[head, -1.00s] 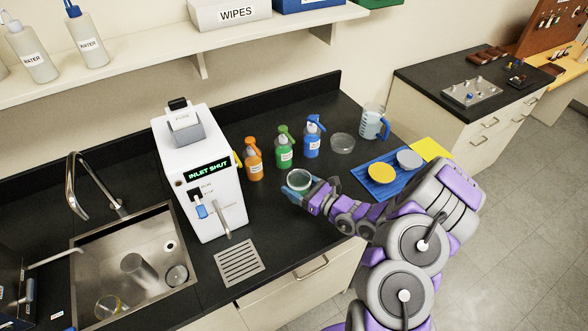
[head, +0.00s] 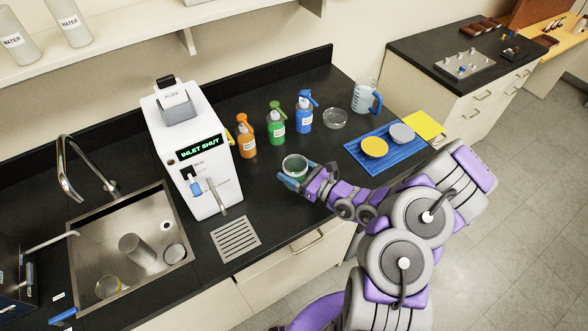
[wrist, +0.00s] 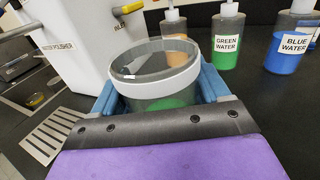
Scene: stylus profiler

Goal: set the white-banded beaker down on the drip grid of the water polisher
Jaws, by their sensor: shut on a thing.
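The white-banded beaker (wrist: 155,85) is clear glass with a white band near its rim. My gripper (head: 292,176) is shut on it, with a blue finger on each side in the wrist view. The beaker (head: 295,164) looks upright, to the right of the water polisher (head: 192,150); I cannot tell how far it is above the counter. The polisher is a white box whose display reads INLET SHUT. Its drip grid (head: 236,239) is a slotted pale plate at the counter's front, bare, and left of my gripper. The grid also shows at the left of the wrist view (wrist: 45,138).
Orange (head: 247,142), green (head: 277,127) and blue (head: 305,115) spray bottles stand behind the beaker. A glass dish (head: 335,119), a measuring jug (head: 364,97) and a blue mat (head: 365,168) lie to the right. A sink (head: 88,225) is left of the polisher.

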